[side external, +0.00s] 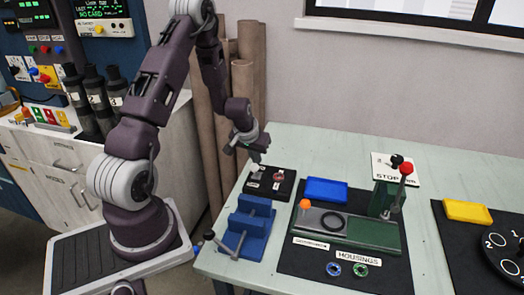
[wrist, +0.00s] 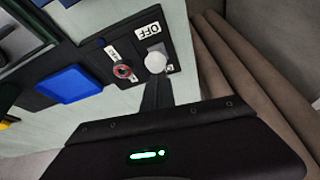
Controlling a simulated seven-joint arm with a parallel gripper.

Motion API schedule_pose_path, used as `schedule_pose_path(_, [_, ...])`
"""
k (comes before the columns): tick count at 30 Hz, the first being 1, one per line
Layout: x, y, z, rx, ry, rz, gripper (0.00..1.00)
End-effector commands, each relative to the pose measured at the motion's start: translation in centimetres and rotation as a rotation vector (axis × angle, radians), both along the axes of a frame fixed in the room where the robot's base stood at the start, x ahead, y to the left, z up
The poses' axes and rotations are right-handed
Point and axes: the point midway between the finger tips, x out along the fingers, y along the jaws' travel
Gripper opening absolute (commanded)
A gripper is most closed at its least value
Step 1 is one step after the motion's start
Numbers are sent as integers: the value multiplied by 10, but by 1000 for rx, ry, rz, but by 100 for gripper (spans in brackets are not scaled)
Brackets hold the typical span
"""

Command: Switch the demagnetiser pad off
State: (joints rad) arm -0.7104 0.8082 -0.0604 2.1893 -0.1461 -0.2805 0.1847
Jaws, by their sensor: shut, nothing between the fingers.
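A small black panel (side external: 270,183) near the table's back left carries a switch and a red ring-shaped part (side external: 277,177). In the wrist view the panel shows an OFF label (wrist: 148,30) at one end of the switch. A second label at the other end is partly hidden. The switch (wrist: 155,61) has a pale rounded knob. It appears closer to the second label than to OFF. My gripper (side external: 256,157) is shut and empty, just above the switch. In the wrist view its dark fingers (wrist: 157,88) reach up to the knob; I cannot tell whether they touch it.
A blue vise (side external: 246,225) stands in front of the panel. A blue tray (side external: 326,189) lies right of it. Cardboard tubes (side external: 243,105) stand behind.

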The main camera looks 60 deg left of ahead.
Motion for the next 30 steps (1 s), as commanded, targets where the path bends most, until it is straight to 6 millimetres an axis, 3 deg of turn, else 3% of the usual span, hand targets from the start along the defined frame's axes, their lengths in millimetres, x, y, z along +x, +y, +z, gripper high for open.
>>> schedule_pose_path(1, [-8,-8,-6,-24,27,-5,0])
schedule_pose_path(11, [-8,-9,-7,-26,28,-7,0])
schedule_pose_path(16, [2,-1,-2,-19,22,-6,0])
schedule_pose_path(21, [30,20,18,-2,4,-4,0])
schedule_pose_path(30, [-9,-12,70,0,1,-2,0])
